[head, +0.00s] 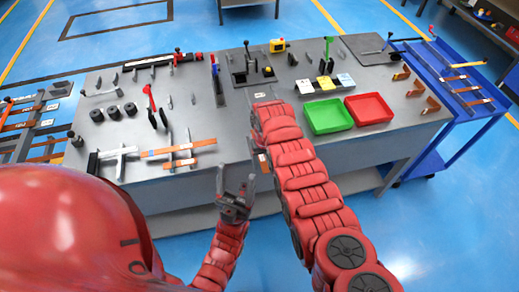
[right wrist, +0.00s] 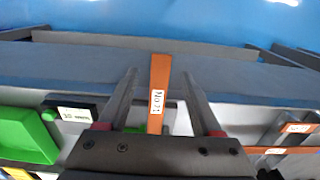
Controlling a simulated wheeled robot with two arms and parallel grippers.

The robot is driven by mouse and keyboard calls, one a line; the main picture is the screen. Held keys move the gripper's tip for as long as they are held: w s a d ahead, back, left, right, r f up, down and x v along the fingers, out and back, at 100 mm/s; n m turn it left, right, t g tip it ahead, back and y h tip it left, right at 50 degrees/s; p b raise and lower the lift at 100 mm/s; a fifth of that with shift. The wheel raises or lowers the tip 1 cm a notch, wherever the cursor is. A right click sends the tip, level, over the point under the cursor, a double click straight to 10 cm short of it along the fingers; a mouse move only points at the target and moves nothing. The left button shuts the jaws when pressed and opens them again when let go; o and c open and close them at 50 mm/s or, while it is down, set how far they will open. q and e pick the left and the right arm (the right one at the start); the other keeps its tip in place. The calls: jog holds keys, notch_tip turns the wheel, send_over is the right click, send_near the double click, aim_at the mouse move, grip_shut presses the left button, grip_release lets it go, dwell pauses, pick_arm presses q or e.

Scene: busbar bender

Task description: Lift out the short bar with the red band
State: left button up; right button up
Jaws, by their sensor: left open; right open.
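A copper-coloured bar (right wrist: 157,75) with a white label lies between the two fingers of my right gripper (right wrist: 159,76) in the right wrist view. The fingers are open, with a gap on each side of the bar. I cannot make out a red band on it. In the head view my right gripper (head: 260,156) is near the bench's front edge, mostly hidden by my arm. My left gripper (head: 236,182) is open and empty in front of the bench edge.
Two copper bars (head: 178,149) rest on grey supports at the bench's front left. A green tray (head: 328,116) and a red tray (head: 369,108) stand right of my right arm. A blue cart (head: 450,90) with bars is at the right.

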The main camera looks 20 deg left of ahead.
jog(key=shift+f, duration=0.25)
dwell(0.4)
grip_shut()
dwell(0.4)
